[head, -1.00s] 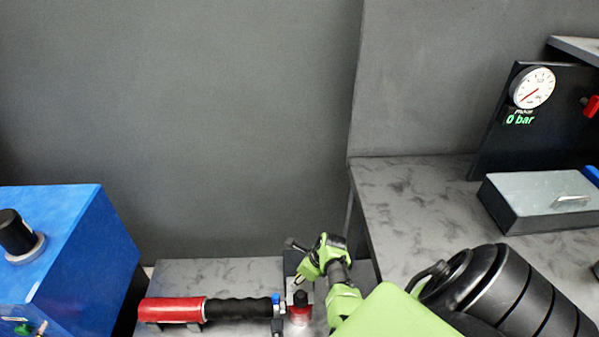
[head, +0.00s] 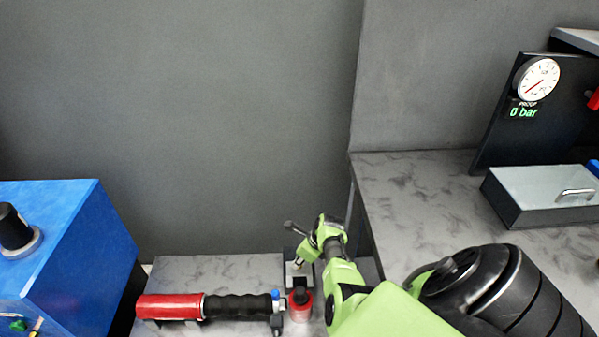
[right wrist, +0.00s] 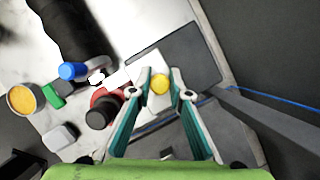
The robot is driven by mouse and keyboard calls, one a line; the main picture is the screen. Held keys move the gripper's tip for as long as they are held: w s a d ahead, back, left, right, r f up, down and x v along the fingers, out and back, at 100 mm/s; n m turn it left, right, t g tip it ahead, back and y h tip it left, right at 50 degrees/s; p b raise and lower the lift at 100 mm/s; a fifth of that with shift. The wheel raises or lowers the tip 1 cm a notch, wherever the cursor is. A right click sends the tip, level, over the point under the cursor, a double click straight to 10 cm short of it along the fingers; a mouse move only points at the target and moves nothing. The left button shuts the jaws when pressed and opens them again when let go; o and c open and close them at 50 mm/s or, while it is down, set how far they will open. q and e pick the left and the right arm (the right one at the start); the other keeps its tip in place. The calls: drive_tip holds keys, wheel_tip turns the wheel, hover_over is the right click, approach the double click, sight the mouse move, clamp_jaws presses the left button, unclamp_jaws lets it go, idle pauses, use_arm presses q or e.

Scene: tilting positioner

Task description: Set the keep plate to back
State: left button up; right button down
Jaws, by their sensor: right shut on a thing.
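My right gripper (head: 300,262) is over the back right of the low bench, beside a red bottle with a black cap (head: 300,304). In the right wrist view its teal fingers (right wrist: 160,86) close around a small round yellow, brass-like piece (right wrist: 160,84). Under it are a pale plate (right wrist: 148,62) and a dark grey plate (right wrist: 185,52); I cannot tell for sure which is the keep plate. What the yellow piece is attached to is hidden. My left gripper is not in view.
A red cylinder with a black ribbed grip (head: 170,307) lies on the low bench (head: 215,272). A blue box (head: 75,245) stands left. On the right, a higher bench (head: 410,185) carries a grey case (head: 540,190) and a gauge panel (head: 537,80) reading 0 bar.

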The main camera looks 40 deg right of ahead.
drive_tip(key=shift+w+d+f, duration=0.1)
drive_tip(key=shift+w+d, duration=0.25)
drive_tip(key=shift+w, duration=0.05)
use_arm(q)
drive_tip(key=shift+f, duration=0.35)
use_arm(e)
drive_tip(key=shift+r, duration=0.2)
drive_tip(key=shift+d, duration=0.1)
drive_tip(key=c, duration=1.9)
unclamp_jaws()
drive_tip(key=shift+w, duration=0.1)
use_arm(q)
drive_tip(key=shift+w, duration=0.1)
use_arm(e)
drive_tip(key=shift+f, duration=0.1)
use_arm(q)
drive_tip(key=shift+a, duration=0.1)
use_arm(e)
drive_tip(key=v, duration=1.2)
